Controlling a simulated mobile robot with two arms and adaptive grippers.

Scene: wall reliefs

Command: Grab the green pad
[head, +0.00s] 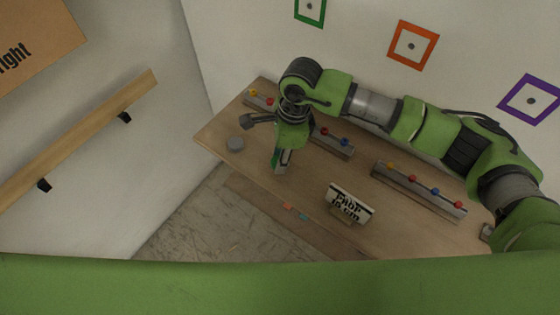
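A small green pad (304,217) lies beside a small orange pad (288,206) at the front edge of the wooden table. My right arm comes in from the right and reaches across the table, with its wrist turned down over the left part. My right gripper (268,141) is left of and behind the pad, clearly apart from it. Dark and grey parts show around the wrist, but how far the fingers are apart cannot be made out. A narrow dark green patch shows beside the grey part below the wrist; what it is cannot be told. My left gripper is out of view.
Grey rails with coloured knobs (420,189) stand along the table's back. A labelled block (349,203) stands front centre, and a grey disc (235,144) lies at left. Coloured square frames (413,46) hang on the wall. A wooden handrail (80,137) is at left.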

